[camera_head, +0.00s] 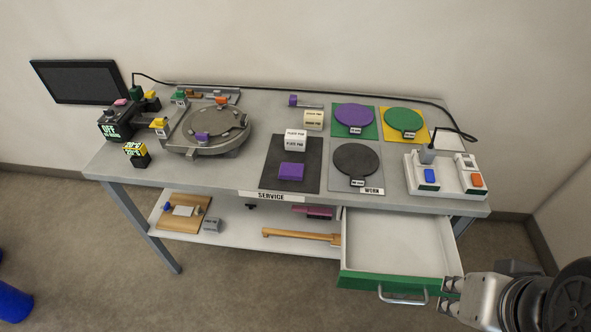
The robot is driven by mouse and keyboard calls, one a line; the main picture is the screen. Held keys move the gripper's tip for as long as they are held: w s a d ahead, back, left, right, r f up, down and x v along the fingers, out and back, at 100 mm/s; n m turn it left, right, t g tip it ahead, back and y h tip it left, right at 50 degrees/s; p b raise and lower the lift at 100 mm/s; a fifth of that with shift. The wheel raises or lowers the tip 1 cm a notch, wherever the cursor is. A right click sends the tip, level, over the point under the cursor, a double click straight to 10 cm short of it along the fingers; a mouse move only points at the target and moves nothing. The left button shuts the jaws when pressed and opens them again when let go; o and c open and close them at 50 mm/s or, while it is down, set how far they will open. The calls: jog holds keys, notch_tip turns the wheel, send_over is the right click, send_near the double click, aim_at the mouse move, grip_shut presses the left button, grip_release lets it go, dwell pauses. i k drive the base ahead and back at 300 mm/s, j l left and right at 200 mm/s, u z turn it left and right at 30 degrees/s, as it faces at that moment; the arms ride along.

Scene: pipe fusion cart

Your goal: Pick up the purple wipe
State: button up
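A purple block (291,171), which looks like the wipe, lies flat on the dark service mat (275,152) at the middle of the table. White labelled boxes stand just behind it. My gripper (445,295) is at the lower right, beyond the table's front edge, near the handle of the open drawer. It is far from the purple block and to its right. Its two fingers look apart, with nothing seen between them.
The drawer (392,281) is pulled out and looks empty; its handle (403,297) sticks out in front. A switch box (446,178) stands on the right of the table. Coloured round pads (354,118) lie behind. A round clamp fixture (207,131) stands at left.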

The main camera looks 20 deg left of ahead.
aim_at(288, 171)
jog(key=i+j+u, duration=0.15)
jog(key=j, duration=0.3)
jog(key=i+j+u, duration=0.2)
jog(key=i+j, duration=0.2)
jog(key=i+j+u, duration=0.15)
jog(key=i+j, duration=0.15)
jog(key=j, duration=0.15)
